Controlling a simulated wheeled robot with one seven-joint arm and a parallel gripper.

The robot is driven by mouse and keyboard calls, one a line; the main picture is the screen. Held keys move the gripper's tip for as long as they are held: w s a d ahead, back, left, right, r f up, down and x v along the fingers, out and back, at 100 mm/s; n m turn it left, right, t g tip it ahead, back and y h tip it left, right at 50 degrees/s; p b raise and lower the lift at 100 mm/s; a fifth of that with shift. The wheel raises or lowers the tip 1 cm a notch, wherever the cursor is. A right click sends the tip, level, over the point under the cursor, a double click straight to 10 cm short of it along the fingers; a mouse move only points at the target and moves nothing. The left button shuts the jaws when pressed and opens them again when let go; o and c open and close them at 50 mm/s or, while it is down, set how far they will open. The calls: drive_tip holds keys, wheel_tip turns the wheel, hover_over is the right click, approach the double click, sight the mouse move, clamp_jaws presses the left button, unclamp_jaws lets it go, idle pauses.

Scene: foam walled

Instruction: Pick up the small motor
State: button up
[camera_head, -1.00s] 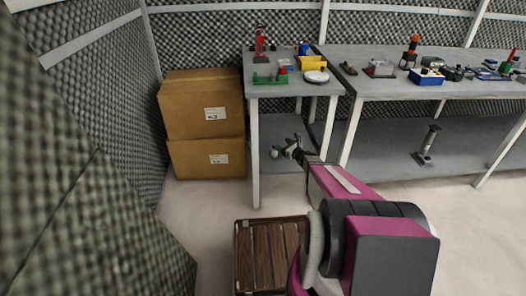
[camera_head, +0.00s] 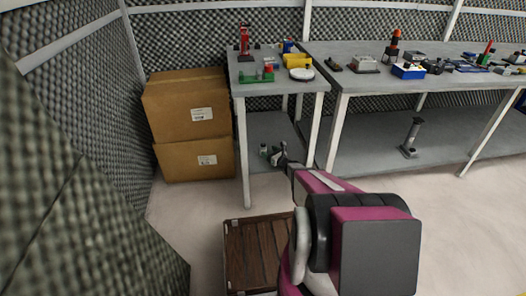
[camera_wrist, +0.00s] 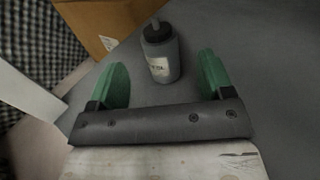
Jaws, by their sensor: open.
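The small motor (camera_wrist: 160,55) is a grey cylinder with a pale label and a narrower dark top end. In the wrist view it is on a grey shelf surface, just beyond the gap between my two green fingertips. My gripper (camera_wrist: 162,66) is open, with one finger to the left of the motor and one to the right; I see neither finger touching it. In the head view my gripper (camera_head: 273,153) is low, over the lower shelf (camera_head: 270,128) of the left table. There the motor is too small to make out for sure.
Two stacked cardboard boxes (camera_head: 190,118) stand left of the table. A white table leg (camera_head: 243,150) is close to the left of my gripper. The tabletop (camera_head: 262,88) above holds several small items. A brown wooden crate (camera_head: 250,250) is on the floor in front.

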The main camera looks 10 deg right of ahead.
sight(265, 148)
drive_tip(key=x, duration=0.6)
drive_tip(key=shift+s, duration=0.1)
drive_tip(key=c, duration=1)
drive_tip(key=shift+c, duration=1.1)
drive_tip(key=shift+r, duration=0.2)
